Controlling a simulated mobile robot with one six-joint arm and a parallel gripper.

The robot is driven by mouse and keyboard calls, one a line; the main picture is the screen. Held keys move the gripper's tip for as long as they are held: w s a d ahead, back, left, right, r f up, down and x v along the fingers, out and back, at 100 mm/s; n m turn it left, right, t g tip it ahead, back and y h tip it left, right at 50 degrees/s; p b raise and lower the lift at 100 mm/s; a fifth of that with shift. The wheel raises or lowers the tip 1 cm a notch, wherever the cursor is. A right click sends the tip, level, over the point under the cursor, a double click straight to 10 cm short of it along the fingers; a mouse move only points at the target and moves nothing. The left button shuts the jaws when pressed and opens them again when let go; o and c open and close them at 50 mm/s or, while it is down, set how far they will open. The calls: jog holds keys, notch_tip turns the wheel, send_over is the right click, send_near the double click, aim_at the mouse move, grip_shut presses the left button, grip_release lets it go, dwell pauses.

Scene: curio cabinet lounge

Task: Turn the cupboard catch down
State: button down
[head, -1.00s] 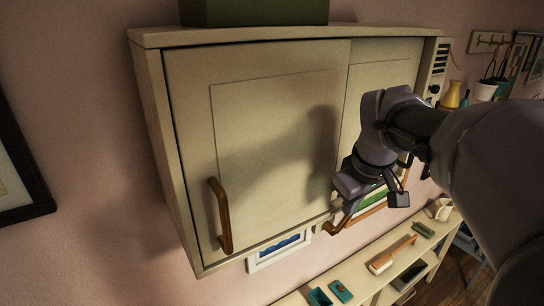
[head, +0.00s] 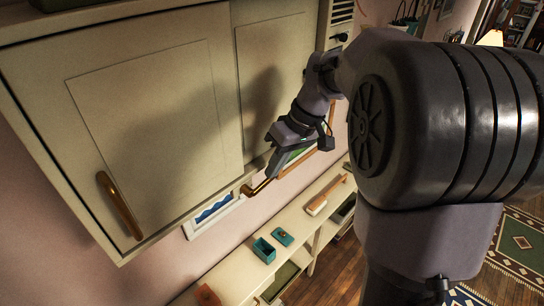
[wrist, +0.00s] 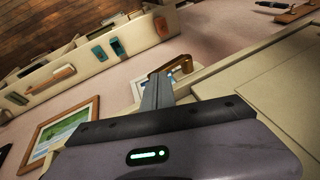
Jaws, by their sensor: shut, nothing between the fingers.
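The cream cupboard (head: 150,110) hangs on the pink wall, with a brown pull handle (head: 120,205) on its left door. The brass catch (head: 257,188) sits at the cupboard's lower edge, its lever pointing sideways to the right in the head view. My gripper (head: 271,174) is shut and empty, its fingertips at the lever's right end. In the wrist view the catch (wrist: 183,62) lies just beyond my shut fingertips (wrist: 168,74), which hide part of it. I cannot tell whether they touch it.
Below is a low cream shelf unit (head: 232,262) with a teal box (head: 264,250) and a teal lid (head: 283,236) on it. Framed pictures hang under the cupboard, including a blue one (head: 213,212) and a green one (wrist: 65,132) close to my gripper.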

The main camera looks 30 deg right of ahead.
jog(key=shift+d+f+b, duration=0.2)
jog(key=shift+f+b, duration=0.1)
jog(key=shift+f, duration=0.2)
jog(key=shift+a, duration=0.1)
dwell(0.3)
